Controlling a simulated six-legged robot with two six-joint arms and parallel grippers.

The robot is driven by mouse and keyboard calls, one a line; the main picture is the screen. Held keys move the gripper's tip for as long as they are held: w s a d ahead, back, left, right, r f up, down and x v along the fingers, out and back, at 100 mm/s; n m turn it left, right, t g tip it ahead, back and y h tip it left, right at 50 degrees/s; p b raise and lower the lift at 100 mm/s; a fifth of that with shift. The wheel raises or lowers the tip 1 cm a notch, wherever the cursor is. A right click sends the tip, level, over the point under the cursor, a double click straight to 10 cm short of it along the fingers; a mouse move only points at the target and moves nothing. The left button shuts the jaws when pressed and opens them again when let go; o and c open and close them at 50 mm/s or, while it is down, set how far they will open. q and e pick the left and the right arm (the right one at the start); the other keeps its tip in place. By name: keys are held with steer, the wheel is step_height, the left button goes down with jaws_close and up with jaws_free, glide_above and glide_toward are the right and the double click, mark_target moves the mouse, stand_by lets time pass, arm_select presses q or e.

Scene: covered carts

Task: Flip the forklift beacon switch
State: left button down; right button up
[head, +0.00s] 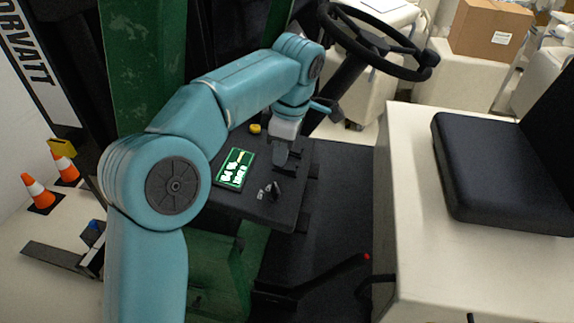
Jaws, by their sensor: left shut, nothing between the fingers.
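The forklift's black dashboard panel (228,197) lies below my left arm in the head view. My left gripper (280,157) points down over the right part of the panel. It is shut and empty; I cannot tell whether its tips touch anything. A small dark control with light labels beside it (273,190) sits on the panel just below the gripper in the picture. A yellow button (255,128) is at the panel's far edge, left of the gripper. I cannot tell which control is the beacon switch, and the gripper hides part of the panel. My right gripper is out of view.
A lit green display (235,168) is left of the gripper. The black steering wheel (375,42) stands beyond it. The black seat (500,175) on its cream base (415,200) is to the right. A red-tipped lever (335,272) is nearer. Orange cones (40,194) stand at left.

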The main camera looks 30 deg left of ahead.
arm_select(q)
steer(key=shift+w+r+p, duration=0.1)
steer(key=shift+r+p, duration=0.8)
steer(key=shift+p, duration=0.05)
steer(key=shift+r+p, duration=0.55)
steer(key=shift+r, duration=0.1)
steer(key=shift+r+p, duration=0.45)
steer(key=shift+r, duration=1.5)
steer(key=shift+s+d, duration=0.15)
steer(key=shift+s, duration=0.05)
